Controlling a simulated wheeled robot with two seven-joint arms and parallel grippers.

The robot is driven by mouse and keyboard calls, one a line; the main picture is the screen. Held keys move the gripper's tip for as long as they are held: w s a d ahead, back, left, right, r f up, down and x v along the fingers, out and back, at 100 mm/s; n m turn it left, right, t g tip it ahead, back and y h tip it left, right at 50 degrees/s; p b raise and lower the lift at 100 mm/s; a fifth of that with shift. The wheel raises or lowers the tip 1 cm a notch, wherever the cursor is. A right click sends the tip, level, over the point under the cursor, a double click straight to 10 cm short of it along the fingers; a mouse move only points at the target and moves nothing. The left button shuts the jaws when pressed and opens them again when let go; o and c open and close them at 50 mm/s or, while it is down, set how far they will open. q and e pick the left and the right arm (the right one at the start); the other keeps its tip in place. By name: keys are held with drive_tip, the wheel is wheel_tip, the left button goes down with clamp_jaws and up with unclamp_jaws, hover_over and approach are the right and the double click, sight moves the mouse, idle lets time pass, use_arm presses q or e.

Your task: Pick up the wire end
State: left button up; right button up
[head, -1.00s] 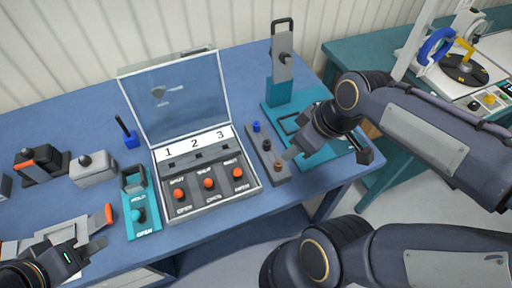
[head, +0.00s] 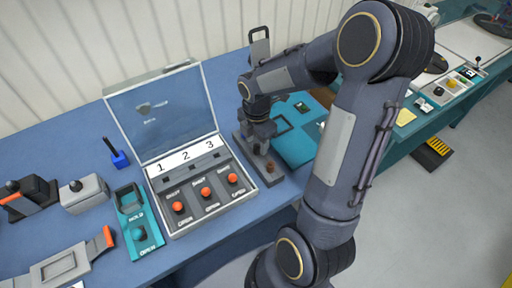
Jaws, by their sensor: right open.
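I cannot make out a wire end in the head view. My right gripper (head: 262,148) points down over a narrow grey block (head: 271,178) on the blue table. The gripper hides most of this block, and a brown post (head: 269,167) shows just below the fingers. The jaws look empty, and I cannot tell whether they touch the block. My left gripper is out of view.
Left of my right gripper is a grey box (head: 225,206) with three red buttons and a raised clear lid (head: 160,112). A teal panel (head: 294,146) lies to the right, partly behind my arm. A teal hold fixture (head: 131,200) stands left of the box.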

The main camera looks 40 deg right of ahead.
wheel_tip(320, 180, down, 2)
drive_tip(key=shift+f, duration=0.1)
clamp_jaws()
idle(0.5)
